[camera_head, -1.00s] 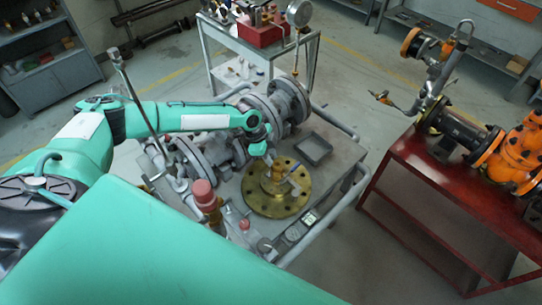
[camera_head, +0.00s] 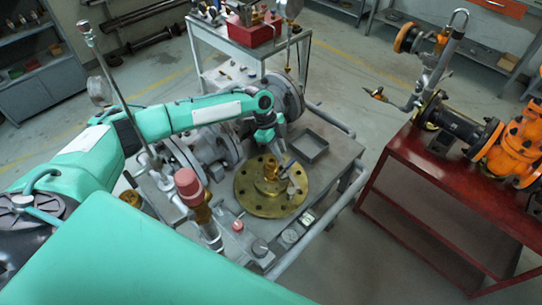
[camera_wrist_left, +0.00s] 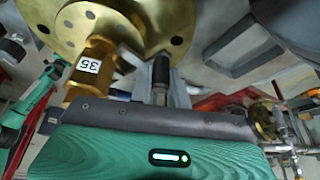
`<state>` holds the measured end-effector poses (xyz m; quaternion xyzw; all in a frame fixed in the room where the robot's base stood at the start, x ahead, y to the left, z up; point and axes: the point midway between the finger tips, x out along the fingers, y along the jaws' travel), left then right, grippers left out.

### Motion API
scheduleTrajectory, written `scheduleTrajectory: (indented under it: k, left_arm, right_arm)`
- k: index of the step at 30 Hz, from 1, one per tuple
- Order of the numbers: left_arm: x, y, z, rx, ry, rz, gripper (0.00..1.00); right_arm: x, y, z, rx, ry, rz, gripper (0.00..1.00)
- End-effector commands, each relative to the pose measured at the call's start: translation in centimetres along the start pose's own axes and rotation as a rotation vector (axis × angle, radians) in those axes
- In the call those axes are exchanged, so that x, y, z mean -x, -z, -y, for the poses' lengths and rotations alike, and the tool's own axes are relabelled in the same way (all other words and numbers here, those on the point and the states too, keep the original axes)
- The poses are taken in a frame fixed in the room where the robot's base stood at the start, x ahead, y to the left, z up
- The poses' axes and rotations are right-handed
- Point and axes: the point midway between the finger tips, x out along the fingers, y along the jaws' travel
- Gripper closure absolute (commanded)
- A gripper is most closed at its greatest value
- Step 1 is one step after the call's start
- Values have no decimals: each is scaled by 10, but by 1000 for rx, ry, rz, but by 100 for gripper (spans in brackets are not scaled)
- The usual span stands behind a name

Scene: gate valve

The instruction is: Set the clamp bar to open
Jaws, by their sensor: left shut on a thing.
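A round brass flange (camera_head: 244,194) with bolt holes lies on the grey cart, with a brass valve body (camera_head: 270,172) standing at its middle. A small bar with a dark blue grip (camera_head: 290,166) is beside the body; I take it as the clamp bar. My left gripper (camera_head: 270,148) reaches down just behind the valve body, its fingers hard to make out. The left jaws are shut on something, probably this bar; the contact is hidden. My right gripper is not seen.
A grey tray (camera_head: 309,147) lies on the cart behind the flange. A red-capped brass fitting (camera_head: 189,184) and gauges stand at the front left. Grey flanged pipework (camera_head: 287,97) is beyond the arm. A red table (camera_head: 400,180) with orange valves is at right.

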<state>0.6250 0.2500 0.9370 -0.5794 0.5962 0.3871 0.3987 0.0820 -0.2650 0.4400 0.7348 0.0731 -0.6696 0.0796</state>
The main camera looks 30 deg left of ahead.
Motion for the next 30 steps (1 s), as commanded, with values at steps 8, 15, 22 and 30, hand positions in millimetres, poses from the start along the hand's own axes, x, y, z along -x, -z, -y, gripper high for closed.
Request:
scheduleTrajectory:
  k: [8, 15, 22, 30]
  left_arm:
    - [-1, 5, 5, 3, 2, -1, 100]
    - [-1, 5, 5, 4, 3, -1, 73]
    - [-1, 5, 5, 4, 2, -1, 73]
    - [29, 3, 5, 5, 6, -1, 73]
  right_arm:
    - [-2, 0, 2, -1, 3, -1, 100]
    - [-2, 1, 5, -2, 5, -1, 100]
    - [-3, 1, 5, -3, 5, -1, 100]
    - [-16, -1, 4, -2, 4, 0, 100]
